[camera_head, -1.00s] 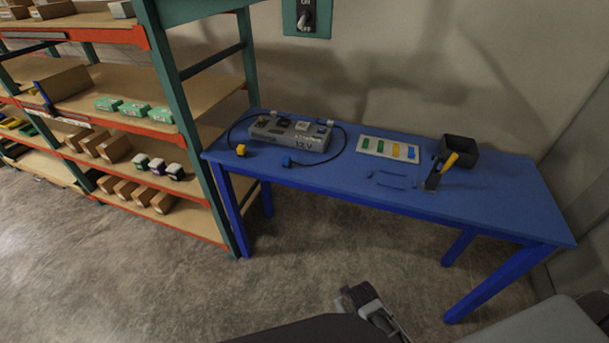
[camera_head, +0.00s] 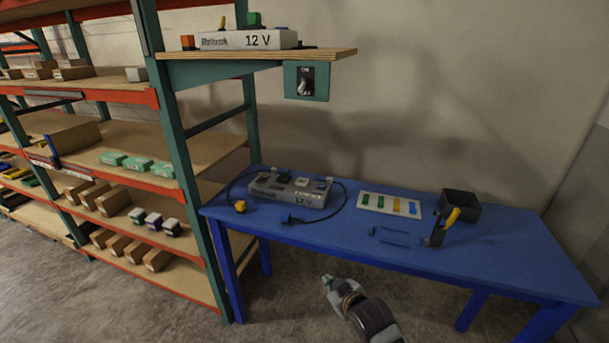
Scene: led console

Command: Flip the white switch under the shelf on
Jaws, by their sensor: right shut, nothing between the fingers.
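The white switch (camera_head: 303,88) sits on a dark plate on a green panel (camera_head: 291,80) under the wooden shelf (camera_head: 341,54) at the top. Its lever appears to point down. An "ON" label shows above it; any lower label is too small to read here. My right gripper (camera_head: 327,281) is shut and empty, in front of the blue table's front edge and well below the switch. It touches nothing. My left gripper is out of view.
A grey 12 V console (camera_head: 290,190) with cables stands on the blue table (camera_head: 340,223). A card of coloured strips (camera_head: 388,205), a black bin (camera_head: 459,207) and a yellow-handled tool (camera_head: 446,227) are to its right. Another 12 V box (camera_head: 247,40) stands on the shelf. Racking (camera_head: 182,165) fills the left.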

